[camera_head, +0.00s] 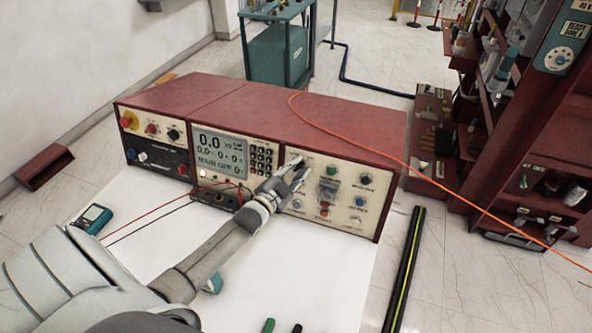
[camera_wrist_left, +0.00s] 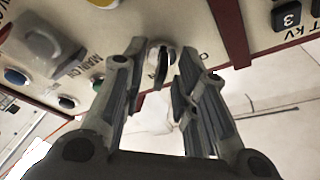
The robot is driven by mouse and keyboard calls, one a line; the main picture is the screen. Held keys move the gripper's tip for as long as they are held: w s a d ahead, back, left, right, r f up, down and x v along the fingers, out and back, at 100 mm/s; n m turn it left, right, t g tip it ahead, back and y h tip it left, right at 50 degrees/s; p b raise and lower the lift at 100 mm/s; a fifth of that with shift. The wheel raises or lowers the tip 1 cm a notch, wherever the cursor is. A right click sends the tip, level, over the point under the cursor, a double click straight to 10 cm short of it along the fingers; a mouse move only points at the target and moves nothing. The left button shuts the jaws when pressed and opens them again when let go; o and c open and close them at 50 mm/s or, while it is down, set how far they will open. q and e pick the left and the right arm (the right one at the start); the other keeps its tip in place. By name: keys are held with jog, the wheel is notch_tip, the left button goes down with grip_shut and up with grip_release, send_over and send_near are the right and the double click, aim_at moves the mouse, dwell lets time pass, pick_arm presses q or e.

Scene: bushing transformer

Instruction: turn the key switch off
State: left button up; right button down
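The red-cased control cabinet has a cream right-hand panel (camera_head: 330,215) with several knobs and buttons. My left gripper (camera_head: 297,170) is at the upper left of this panel, its fingers pointing at it. In the left wrist view, a round switch with a dark upright grip (camera_wrist_left: 161,65), which looks like the key switch, sits between the tips of my left gripper (camera_wrist_left: 162,58). The fingers are apart, one on each side, with small gaps visible. Contact cannot be told. In the head view the fingers hide the switch. My right gripper is not in view.
A grey protruding handle (camera_wrist_left: 38,42) and several coloured buttons lie beside the gripper. The display panel (camera_head: 220,150) is left of it. Red and black leads run below to a meter (camera_head: 92,218) on the white surface (camera_head: 300,270). An orange cable (camera_head: 375,145) crosses the cabinet top.

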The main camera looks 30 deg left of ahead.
pick_arm(q)
jog(key=shift+c, duration=0.2)
grip_shut()
jog(key=shift+n, duration=0.3)
jog(key=n+y, duration=0.2)
jog(key=n, duration=0.5)
jog(key=n+g+y, duration=0.1)
jog(key=n+y, duration=0.2)
jog(key=n, duration=0.4)
jog(key=n+y+p, duration=0.1)
jog(key=n+y, duration=0.1)
jog(key=n, duration=0.5)
jog(key=shift+d+n+g+y, duration=0.3)
jog(key=shift+n+g+y, duration=0.1)
